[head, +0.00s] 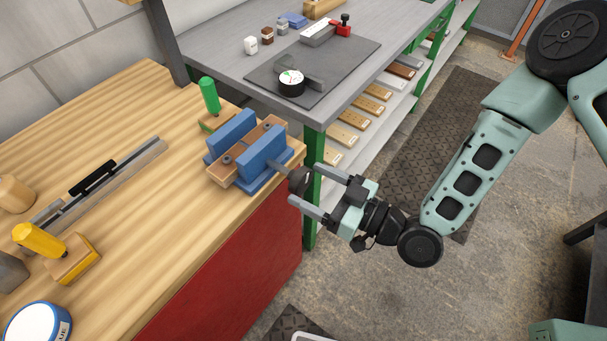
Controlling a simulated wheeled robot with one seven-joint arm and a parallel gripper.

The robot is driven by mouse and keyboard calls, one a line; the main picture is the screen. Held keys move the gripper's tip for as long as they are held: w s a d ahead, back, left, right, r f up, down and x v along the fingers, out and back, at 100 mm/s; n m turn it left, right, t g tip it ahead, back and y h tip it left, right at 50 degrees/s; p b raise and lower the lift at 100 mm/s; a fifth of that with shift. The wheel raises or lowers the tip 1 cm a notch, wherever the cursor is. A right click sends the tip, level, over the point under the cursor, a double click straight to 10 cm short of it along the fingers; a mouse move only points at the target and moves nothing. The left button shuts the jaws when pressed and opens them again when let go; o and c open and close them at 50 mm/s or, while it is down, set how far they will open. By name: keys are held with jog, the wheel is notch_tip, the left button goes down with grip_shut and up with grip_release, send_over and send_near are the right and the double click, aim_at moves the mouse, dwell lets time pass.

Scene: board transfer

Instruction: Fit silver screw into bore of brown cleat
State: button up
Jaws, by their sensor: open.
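A brown wooden piece (236,152), which looks like the cleat, sits between the blue jaws of a vise (262,150) near the bench's right corner. Dark round spots show on its top; I cannot tell which is an empty bore. I cannot make out a silver screw anywhere. My gripper (305,186) is open just right of the vise, off the bench edge. Its two fingers lie either side of the vise's dark round knob (299,180); I cannot tell whether they touch it.
Green-handled (209,95) and yellow-handled (39,240) tools stand in wooden blocks on the wooden bench (150,215). A metal rail (105,180) lies left of the vise. Behind, a grey table (215,45) holds a dark mat (345,60) with a dial gauge (291,82).

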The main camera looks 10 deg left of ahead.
jog(key=shift+x, duration=1.35)
jog(key=c, duration=1)
jog(key=shift+o, duration=0.2)
jog(key=shift+f+m, duration=0.15)
jog(key=shift+m, duration=0.15)
jog(key=shift+f+m+b, duration=0.1)
jog(key=shift+m+b, duration=0.7)
jog(key=shift+b, duration=0.1)
jog(key=m+b, duration=0.2)
jog(key=shift+m, duration=0.3)
jog(key=m+t+b, duration=0.1)
jog(key=m+b, duration=0.1)
jog(key=m, duration=0.3)
jog(key=shift+y, duration=0.3)
jog(key=shift+m+b, duration=0.3)
